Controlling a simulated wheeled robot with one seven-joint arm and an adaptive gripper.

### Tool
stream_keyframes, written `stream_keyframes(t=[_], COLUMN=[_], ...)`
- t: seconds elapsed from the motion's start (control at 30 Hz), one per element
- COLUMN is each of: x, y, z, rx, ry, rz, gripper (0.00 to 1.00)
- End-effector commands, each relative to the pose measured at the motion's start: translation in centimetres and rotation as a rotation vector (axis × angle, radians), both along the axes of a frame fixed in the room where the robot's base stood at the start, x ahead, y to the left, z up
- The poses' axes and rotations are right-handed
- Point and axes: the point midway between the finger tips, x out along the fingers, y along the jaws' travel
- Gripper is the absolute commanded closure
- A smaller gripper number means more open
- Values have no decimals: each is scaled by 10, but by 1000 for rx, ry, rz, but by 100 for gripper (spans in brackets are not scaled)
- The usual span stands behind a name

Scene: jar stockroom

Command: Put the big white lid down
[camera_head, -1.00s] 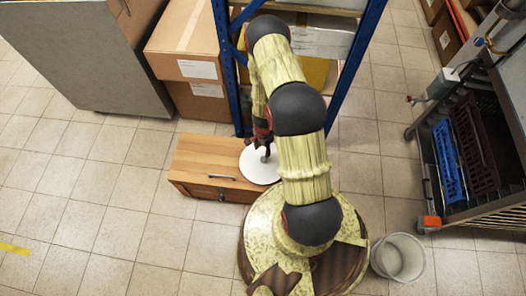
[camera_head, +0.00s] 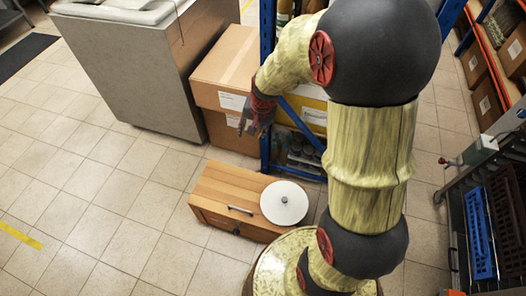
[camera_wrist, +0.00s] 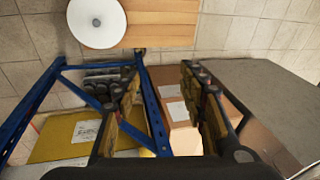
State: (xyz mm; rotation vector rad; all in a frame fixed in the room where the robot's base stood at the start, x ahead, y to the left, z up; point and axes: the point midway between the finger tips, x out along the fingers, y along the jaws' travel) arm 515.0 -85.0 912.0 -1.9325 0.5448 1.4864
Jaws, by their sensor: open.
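The big white lid (camera_head: 284,203) is a flat round disc with a small dark knob at its centre. It lies flat on the right part of the top of a low wooden cabinet (camera_head: 222,187). In the wrist view the lid (camera_wrist: 97,22) shows at the upper left, on the cabinet top (camera_wrist: 160,30). My gripper (camera_head: 254,122) is above and behind the cabinet, apart from the lid. In the wrist view my gripper (camera_wrist: 160,85) has its two fingers spread wide with nothing between them.
Cardboard boxes (camera_head: 226,60) are stacked behind the cabinet, beside a blue-framed shelf (camera_head: 265,130). A grey counter (camera_head: 135,65) stands at the back left. A rack with a blue crate (camera_head: 480,232) is at the right. The tiled floor left of the cabinet is clear.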

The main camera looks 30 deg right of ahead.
Motion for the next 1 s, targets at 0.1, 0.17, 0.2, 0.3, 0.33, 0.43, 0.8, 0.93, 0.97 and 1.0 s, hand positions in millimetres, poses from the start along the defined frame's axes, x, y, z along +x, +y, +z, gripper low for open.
stream_keyframes(t=[0.1,0.17,0.2,0.3,0.33,0.43,0.8,0.93,0.97,1.0], x=[-21,-35,-44,-71,-81,-111,-207,-218,-219,-220], y=[23,33,40,54,58,69,85,85,85,85], z=[55,78,93,126,134,161,208,210,210,210], rx=[-39,-60,-75,-117,-129,-173,-319,-337,-339,-340], ry=[-47,-65,-78,-107,-114,-143,-216,-219,-219,-220], rz=[123,183,222,318,345,435,672,696,699,701], gripper=[58,58,58,58,58,58,58,58,58,58])
